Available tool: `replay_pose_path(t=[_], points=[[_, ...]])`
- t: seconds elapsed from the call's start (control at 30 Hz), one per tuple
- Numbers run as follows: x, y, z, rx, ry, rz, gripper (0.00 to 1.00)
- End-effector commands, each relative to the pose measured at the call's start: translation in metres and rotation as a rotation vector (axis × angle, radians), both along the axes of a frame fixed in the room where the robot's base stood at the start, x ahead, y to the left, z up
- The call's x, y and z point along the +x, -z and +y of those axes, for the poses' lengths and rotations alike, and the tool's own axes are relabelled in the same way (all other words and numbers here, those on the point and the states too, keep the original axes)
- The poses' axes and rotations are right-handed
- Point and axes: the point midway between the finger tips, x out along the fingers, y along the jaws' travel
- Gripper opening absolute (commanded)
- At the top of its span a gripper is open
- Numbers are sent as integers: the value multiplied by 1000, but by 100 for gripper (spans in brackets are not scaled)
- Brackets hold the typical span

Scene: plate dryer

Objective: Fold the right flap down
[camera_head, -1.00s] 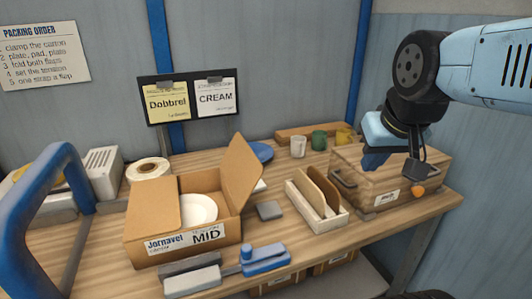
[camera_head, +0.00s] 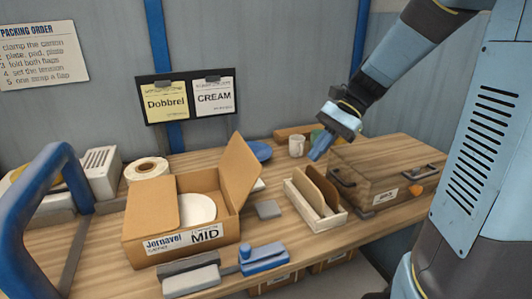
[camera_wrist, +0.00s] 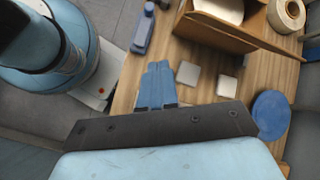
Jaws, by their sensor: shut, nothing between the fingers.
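The open cardboard carton (camera_head: 150,250) stands on the left half of the bench, labelled "Jornavel MID". Its right flap (camera_head: 241,172) stands up, leaning outward to the right. Its left flap (camera_head: 151,205) lies folded over the carton's left side. A white round plate (camera_head: 198,208) shows inside. My gripper (camera_head: 317,153) is shut and empty, pointing down-left above the bench, well to the right of the flap and apart from it. In the wrist view its blue fingers (camera_wrist: 157,75) are together, with the carton (camera_wrist: 215,35) at the top.
A divider rack (camera_head: 316,212) with brown pads stands between the carton and a wooden box (camera_head: 385,165). A grey block (camera_head: 267,209) lies right of the carton, and a blue tool (camera_head: 262,258) in front. A blue plate (camera_head: 257,150) and cup (camera_head: 296,146) are behind.

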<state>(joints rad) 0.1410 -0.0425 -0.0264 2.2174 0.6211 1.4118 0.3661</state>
Motion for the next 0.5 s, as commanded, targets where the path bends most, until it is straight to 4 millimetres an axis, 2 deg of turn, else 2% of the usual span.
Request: replay_pose_path(t=[0.3,0.5], points=[[66,23,-1,249,182,325,0],[99,37,-7,376,262,475,0]])
